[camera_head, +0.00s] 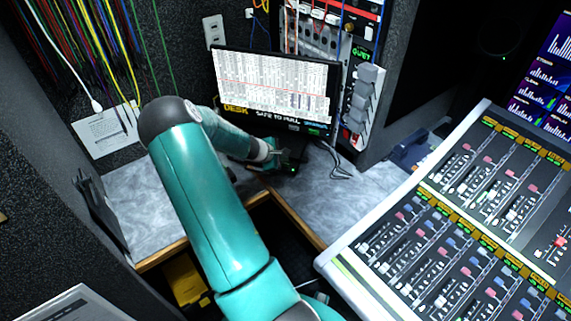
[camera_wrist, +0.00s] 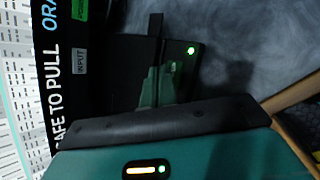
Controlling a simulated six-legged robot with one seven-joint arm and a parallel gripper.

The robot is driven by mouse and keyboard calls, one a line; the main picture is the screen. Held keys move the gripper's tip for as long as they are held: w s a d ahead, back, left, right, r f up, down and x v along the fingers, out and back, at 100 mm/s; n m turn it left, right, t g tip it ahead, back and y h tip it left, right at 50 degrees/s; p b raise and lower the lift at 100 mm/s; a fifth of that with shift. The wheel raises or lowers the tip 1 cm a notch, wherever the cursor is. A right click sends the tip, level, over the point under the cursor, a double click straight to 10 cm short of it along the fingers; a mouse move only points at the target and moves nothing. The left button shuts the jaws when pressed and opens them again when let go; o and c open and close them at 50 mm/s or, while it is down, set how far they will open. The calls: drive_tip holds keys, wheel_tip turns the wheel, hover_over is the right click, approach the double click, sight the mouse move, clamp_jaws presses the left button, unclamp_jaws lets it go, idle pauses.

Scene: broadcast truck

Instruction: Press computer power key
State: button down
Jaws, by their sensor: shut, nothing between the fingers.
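A small green-lit key (camera_wrist: 191,50) sits on a dark, flat-faced box (camera_wrist: 125,62), which looks like the computer, in the wrist view. The green light also shows as a small dot (camera_head: 293,169) under the monitor in the head view. My gripper (camera_head: 278,154) is low in front of the monitor, close to the dark box. It is shut and empty. In the wrist view my teal and black hand fills the bottom, and the fingertips are hard to make out against the dark box. I cannot tell whether they touch the key.
A monitor (camera_head: 275,82) with a white waveform screen stands just above my gripper. A mixing console (camera_head: 450,230) fills the right. Coloured cables (camera_head: 75,40) hang at left.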

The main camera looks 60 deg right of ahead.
sight(283, 165)
drive_tip(key=shift+f, duration=0.6)
idle(0.8)
drive_tip(key=shift+r, duration=0.8)
drive_tip(key=shift+r, duration=2.55)
